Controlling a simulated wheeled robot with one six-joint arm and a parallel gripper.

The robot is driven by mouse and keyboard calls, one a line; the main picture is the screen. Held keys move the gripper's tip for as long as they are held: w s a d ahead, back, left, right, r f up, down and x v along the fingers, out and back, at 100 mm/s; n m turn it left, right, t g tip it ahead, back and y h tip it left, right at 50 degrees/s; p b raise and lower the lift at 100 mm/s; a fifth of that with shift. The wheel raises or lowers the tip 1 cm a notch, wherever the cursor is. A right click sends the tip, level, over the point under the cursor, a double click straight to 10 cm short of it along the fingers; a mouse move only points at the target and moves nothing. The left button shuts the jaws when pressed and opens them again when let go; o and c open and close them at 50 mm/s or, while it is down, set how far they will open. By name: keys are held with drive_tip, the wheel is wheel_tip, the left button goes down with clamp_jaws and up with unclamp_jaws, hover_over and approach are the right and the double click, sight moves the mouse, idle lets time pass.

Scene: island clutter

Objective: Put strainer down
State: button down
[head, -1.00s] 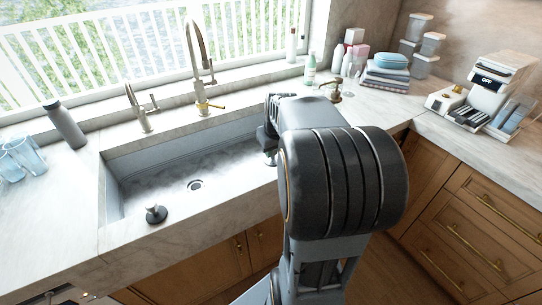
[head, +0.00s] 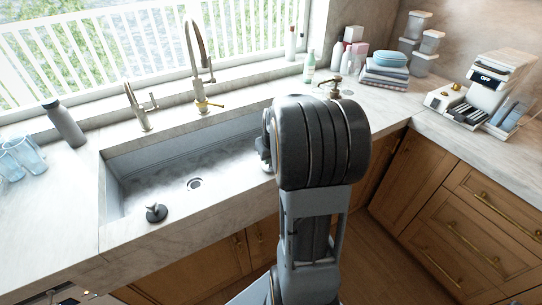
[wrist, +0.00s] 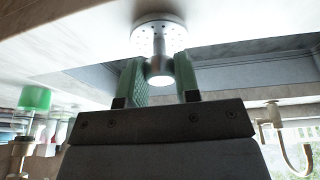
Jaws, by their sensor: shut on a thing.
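The strainer (wrist: 158,38) is a pale metal disc with small holes and a round knob, seen in the wrist view. My gripper (wrist: 160,75) is shut on the knob with its green-padded fingers on either side. The wrist view is upside down. The disc faces the pale marble surface (wrist: 85,25) and lies against it or just above it; I cannot tell which. The sink's edge is close by. In the head view my arm hides the strainer and most of the gripper.
The sink basin (head: 150,168) is open, with a drain (head: 194,184). Taps (head: 200,70) stand behind. A bottle (head: 64,124) and glasses (head: 22,155) are at left; stacked dishes (head: 390,68) at back right.

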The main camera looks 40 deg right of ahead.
drive_tip(key=shift+f, duration=0.1)
drive_tip(key=shift+f+b, duration=0.3)
drive_tip(key=shift+b, duration=0.1)
drive_tip(key=c, duration=0.8)
unclamp_jaws()
drive_tip(key=shift+r, duration=0.1)
drive_tip(key=shift+r+p, duration=0.45)
drive_tip(key=shift+p, duration=0.1)
drive_tip(key=v, duration=1.1)
drive_tip(key=s+a+f, duration=0.1)
drive_tip(key=s+a, duration=0.2)
drive_tip(key=a, duration=0.3)
drive_tip(key=s+a+f+n, duration=0.1)
drive_tip(key=s+a, duration=0.2)
drive_tip(key=a, duration=0.4)
drive_tip(key=s+a+f+n+y, duration=0.1)
drive_tip(key=s+a, duration=0.2)
drive_tip(key=a, duration=0.3)
drive_tip(key=shift+a+f+t, duration=0.3)
drive_tip(key=shift+a+t, duration=0.1)
